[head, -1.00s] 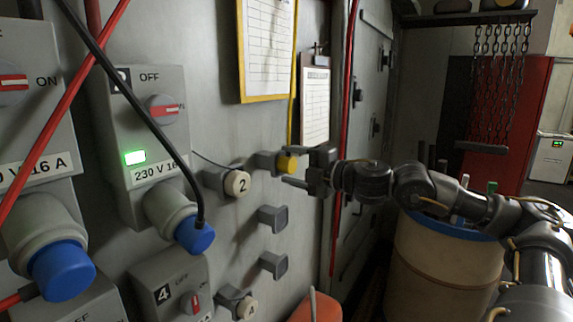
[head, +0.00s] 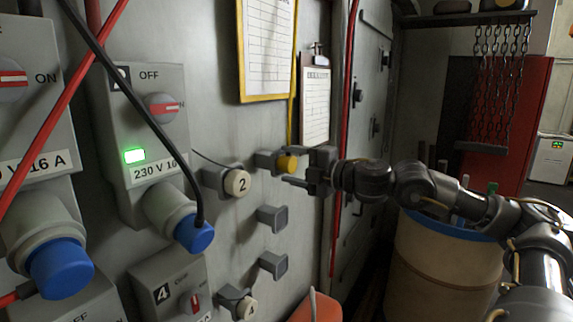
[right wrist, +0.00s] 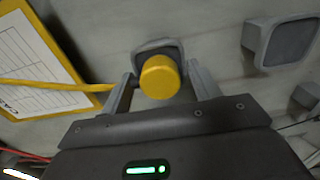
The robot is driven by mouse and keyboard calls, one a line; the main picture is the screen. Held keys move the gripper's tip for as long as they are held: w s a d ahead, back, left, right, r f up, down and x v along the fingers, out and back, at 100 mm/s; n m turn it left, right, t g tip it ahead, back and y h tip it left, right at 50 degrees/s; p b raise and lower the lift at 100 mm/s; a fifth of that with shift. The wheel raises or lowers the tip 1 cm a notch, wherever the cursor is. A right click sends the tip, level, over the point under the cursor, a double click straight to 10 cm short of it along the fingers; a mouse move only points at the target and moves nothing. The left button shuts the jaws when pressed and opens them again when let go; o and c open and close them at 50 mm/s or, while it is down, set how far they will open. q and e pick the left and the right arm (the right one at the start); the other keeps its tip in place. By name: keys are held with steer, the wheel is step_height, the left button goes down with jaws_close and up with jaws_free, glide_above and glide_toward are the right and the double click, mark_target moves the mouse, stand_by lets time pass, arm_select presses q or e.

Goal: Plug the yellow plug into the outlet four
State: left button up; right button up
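The yellow plug (head: 287,163) sits in a grey wall holder, right of the round tag marked 2. A yellow cord runs up from it. My right gripper (head: 299,167) is at the plug, coming from the right. In the right wrist view the yellow plug (right wrist: 160,77) lies between the fingers of my right gripper (right wrist: 160,70), which are open with a small gap on each side. The outlet four box (head: 167,292), marked 4, is low on the wall with a red switch; its lower part is cut off. My left gripper is out of view.
Outlet two (head: 140,125) has a blue plug (head: 194,234) in it and a lit green lamp. Empty holders (head: 271,218) sit below the yellow plug. Black and red cables cross the left side. A barrel (head: 445,265) stands below my right arm.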

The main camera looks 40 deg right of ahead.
mark_target(293, 166)
steer(key=c, duration=1.2)
steer(key=shift+s+f+b, duration=0.1)
steer(key=shift+b, duration=0.25)
steer(key=shift+b+v, duration=0.7)
steer(key=shift+v, duration=0.2)
steer(key=shift+b+v, duration=2)
steer(key=shift+b, duration=0.2)
